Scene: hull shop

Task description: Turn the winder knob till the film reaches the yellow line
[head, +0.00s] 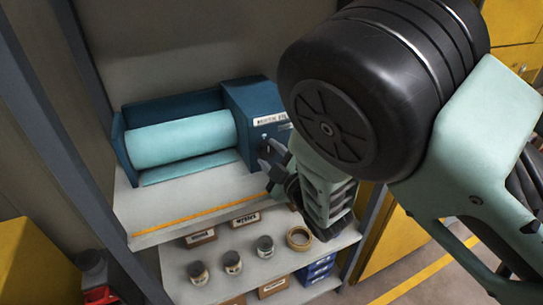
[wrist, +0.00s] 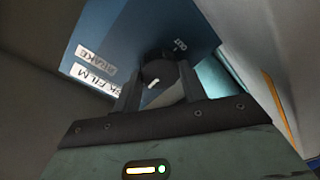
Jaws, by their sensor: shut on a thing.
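The blue winder (head: 255,100) stands on the upper shelf with a pale teal film roll (head: 180,140) in it. A short strip of film (head: 190,168) lies flat in front of the roll. Bare shelf separates its front edge from the yellow line (head: 200,212) along the shelf's front edge. My gripper (head: 272,160) is at the winder's right end face. In the wrist view my gripper (wrist: 158,88) is shut on the dark round knob (wrist: 155,68), a finger on each side. The knob has a white mark, and "OUT" is printed beside it. In the head view I cannot make out the knob clearly.
The lower shelf holds several small cans (head: 232,262), a tape roll (head: 299,238) and labelled boxes (head: 272,287). A grey shelf post (head: 100,215) stands at left. A red container (head: 97,275) is at lower left. Yellow cabinets (head: 510,45) stand at right.

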